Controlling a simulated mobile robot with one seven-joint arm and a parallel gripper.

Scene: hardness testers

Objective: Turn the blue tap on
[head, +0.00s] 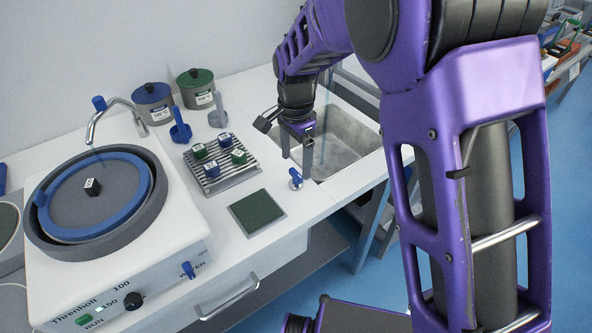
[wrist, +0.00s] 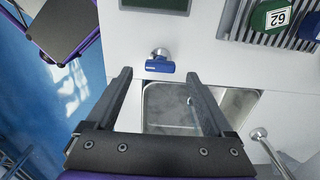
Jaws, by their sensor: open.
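The blue tap (head: 296,179) is a small blue handle on a metal stem, on the white counter by the sink's near left corner. In the wrist view the blue tap (wrist: 160,67) lies crosswise, just beyond the fingertips and between their lines. My gripper (head: 297,152) hangs over the sink's left edge, behind the tap in the head view. In the wrist view my gripper (wrist: 159,77) is open, with nothing between its fingers. Whether a finger touches the tap cannot be told.
The steel sink (head: 345,165) lies under and right of my gripper. A ribbed rack (head: 240,172) with green and blue sample blocks and a dark green pad (head: 257,212) lie to the left. A polishing machine (head: 170,225) with its own blue-handled spout stands farther left.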

